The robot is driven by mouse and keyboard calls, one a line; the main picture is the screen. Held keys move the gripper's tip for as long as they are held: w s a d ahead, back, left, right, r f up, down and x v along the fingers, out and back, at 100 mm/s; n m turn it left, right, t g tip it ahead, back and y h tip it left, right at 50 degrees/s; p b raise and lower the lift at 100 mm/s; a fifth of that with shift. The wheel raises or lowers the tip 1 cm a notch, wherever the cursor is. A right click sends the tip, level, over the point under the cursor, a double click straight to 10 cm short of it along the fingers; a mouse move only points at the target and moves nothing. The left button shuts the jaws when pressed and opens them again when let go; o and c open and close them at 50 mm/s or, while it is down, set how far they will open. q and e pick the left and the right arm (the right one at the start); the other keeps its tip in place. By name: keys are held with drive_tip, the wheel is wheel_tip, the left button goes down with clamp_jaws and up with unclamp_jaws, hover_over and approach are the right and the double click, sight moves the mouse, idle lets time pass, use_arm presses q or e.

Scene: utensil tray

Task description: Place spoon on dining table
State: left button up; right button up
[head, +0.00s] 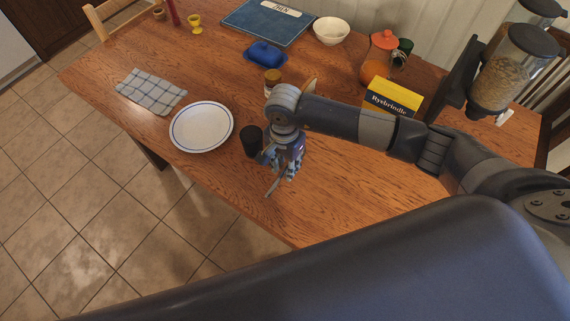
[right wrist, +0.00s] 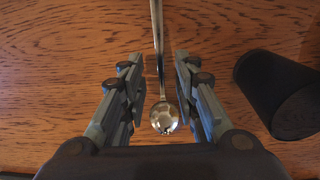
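A metal spoon (right wrist: 165,118) shows in the right wrist view, its bowl between my right gripper's fingers and its handle pointing to the top of the picture. In the head view, part of the spoon (head: 272,187) shows below the gripper, over the wooden dining table (head: 341,203). My right gripper (right wrist: 162,95) is open, with a finger on each side of the spoon and gaps between. It also shows in the head view (head: 283,172), pointing down near the table's front edge. I cannot tell whether the spoon touches the table. My left gripper is not in view.
A black cup (head: 250,141) stands close beside my right gripper, and a white plate (head: 201,127) lies left of it. A checked cloth (head: 151,92), a jar (head: 272,79), a blue butter dish (head: 264,54) and a yellow box (head: 392,97) are farther off. Table right of the gripper is clear.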

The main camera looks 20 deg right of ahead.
wheel_tip(320, 180, up, 12)
drive_tip(key=b, duration=0.2)
drive_tip(key=shift+f, duration=0.2)
drive_tip(key=shift+f, duration=0.1)
idle(0.3)
